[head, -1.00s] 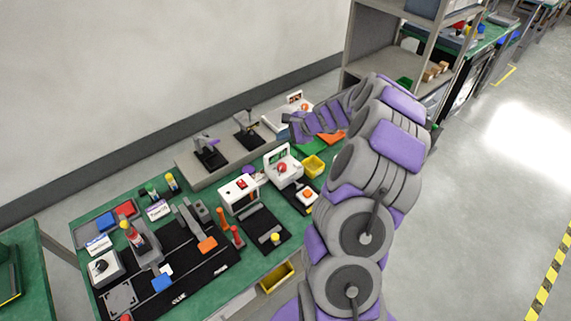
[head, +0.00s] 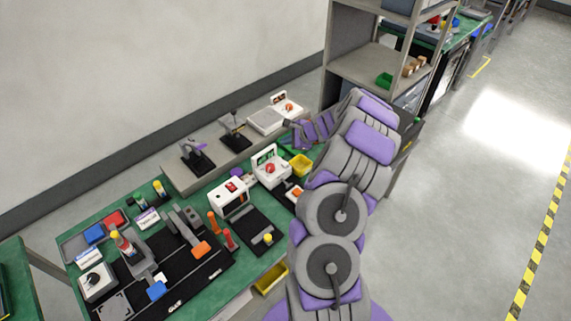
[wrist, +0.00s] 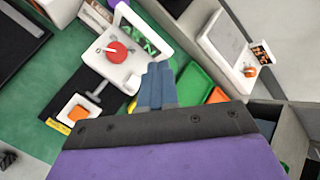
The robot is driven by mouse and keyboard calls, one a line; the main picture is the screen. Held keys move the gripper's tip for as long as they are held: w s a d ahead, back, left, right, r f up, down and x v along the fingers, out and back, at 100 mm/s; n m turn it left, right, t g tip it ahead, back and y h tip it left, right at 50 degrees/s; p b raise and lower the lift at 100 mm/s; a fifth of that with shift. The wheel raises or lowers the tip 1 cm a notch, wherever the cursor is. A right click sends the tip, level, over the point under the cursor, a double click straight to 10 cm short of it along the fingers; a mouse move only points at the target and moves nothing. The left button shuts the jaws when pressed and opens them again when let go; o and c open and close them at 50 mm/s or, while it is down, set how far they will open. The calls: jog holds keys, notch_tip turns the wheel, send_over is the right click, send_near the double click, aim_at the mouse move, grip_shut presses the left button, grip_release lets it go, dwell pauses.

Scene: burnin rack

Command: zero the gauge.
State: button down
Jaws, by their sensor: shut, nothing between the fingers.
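A white tester (head: 271,168) with a green-lit display and a red knob stands on the bench; it also shows in the wrist view (wrist: 132,48), its round red knob (wrist: 117,52) carrying a white handle. A white box with an orange button (wrist: 76,114) sits by it on a black mat. A flat white instrument (head: 267,121) with a small panel and red knob (wrist: 250,71) stands behind. I cannot tell which of these is the gauge. My gripper (wrist: 157,80) is shut and empty, its fingers appearing just right of the tester; in the head view my wrist partly hides that area.
A yellow bin (head: 301,164) and green trays (wrist: 194,88) lie near my gripper. A white unit with a red button (head: 230,197) stands left of the tester. Two black stands (head: 197,154) are on the raised rear ledge. A tall shelf (head: 350,65) rises behind my arm.

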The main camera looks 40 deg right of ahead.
aim_at(287, 165)
notch_tip(287, 165, down, 8)
jog(key=b, duration=0.5)
jog(key=shift+b, duration=0.4)
jog(key=shift+f, duration=0.15)
jog(key=shift+a, duration=0.2)
jog(key=shift+d, duration=0.15)
jog(key=shift+f, duration=0.1)
dwell(1.0)
jog(key=shift+f, duration=0.25)
